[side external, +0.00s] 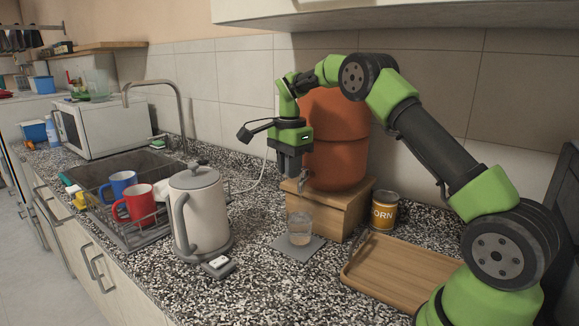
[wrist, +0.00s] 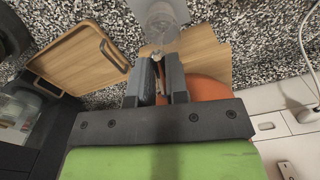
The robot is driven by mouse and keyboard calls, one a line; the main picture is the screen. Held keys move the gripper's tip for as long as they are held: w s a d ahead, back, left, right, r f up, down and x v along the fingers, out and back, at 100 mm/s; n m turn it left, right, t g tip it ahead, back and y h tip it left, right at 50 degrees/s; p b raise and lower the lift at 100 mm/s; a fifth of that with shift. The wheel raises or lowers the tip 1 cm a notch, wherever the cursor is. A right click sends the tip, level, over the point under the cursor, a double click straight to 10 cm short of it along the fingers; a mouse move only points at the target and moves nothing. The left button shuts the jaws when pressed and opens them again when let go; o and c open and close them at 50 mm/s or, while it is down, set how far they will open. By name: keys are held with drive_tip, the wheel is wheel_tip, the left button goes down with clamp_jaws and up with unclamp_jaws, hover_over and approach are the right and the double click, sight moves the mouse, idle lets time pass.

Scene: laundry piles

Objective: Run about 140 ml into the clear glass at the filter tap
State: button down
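The clear glass (side external: 299,229) stands upright on a grey mat (side external: 292,251) below the filter tap (side external: 303,181) and seems to hold some water. It also shows at the top of the wrist view (wrist: 160,17). The tap is on the front of the terracotta filter (side external: 337,140), above a wooden stand (side external: 335,205). My gripper (side external: 290,172) points down right at the tap. In the wrist view its fingers (wrist: 160,68) have a narrow gap, with the tap (wrist: 157,55) at their tips. I cannot tell whether they grip it, or whether water is running.
A kettle (side external: 197,210) stands left of the glass, with a small grey-and-white item (side external: 218,265) before it. A corn can (side external: 384,211) and wooden tray (side external: 400,272) are to the right. A dish rack with red (side external: 136,204) and blue mugs (side external: 120,183) is further left.

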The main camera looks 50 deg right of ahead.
drive_tip(key=shift+s+n, duration=0.3)
drive_tip(key=shift+n, duration=0.45)
drive_tip(key=shift+s+n, duration=0.25)
drive_tip(key=shift+n, duration=0.5)
drive_tip(key=c, duration=1.1)
unclamp_jaws()
drive_tip(key=shift+r, duration=0.1)
wheel_tip(320, 180, up, 10)
drive_tip(key=shift+f, duration=0.15)
drive_tip(key=shift+a, duration=0.1)
